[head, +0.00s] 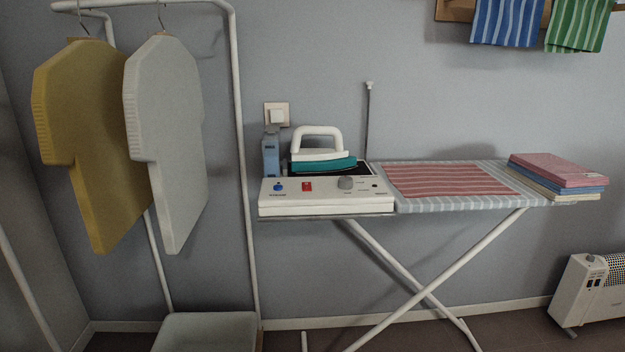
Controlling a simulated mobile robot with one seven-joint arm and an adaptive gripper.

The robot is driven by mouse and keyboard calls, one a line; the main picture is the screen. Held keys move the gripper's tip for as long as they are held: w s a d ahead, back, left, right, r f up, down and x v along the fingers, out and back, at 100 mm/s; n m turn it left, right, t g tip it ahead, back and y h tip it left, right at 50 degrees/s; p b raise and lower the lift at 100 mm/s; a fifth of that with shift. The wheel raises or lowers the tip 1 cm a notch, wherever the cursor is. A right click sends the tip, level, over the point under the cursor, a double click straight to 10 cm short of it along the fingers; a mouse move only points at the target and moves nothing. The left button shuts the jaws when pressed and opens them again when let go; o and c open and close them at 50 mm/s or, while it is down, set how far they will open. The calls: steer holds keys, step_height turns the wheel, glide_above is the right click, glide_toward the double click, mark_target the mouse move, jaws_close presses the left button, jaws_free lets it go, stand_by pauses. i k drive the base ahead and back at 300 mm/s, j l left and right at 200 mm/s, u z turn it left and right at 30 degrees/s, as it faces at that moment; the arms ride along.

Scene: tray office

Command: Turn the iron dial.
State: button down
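The iron station (325,208) is a white box at the left end of the ironing board. Its sloped front panel carries a grey round dial (345,183) right of centre, a red switch (307,187) and a blue knob (278,187). The iron (322,158), white with a teal lower body, rests on top of the station behind the panel. The dial's pointer setting is too small to read. My gripper is not in the head view.
The ironing board (530,198) holds a red striped cloth (450,180) and folded cloths (557,171). A blue bottle (270,153) stands behind the station. A clothes rack (240,150) with two hanging shirts stands left, a heater (585,285) at right. Space before the panel looks clear.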

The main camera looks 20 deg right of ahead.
mark_target(345, 182)
steer(key=i+j+z, duration=0.1)
steer(key=i+z, duration=0.2)
steer(key=i, duration=0.2)
steer(key=i+j+z, duration=0.3)
steer(key=i, duration=0.2)
steer(key=i+l, duration=0.1)
steer(key=i, duration=0.45)
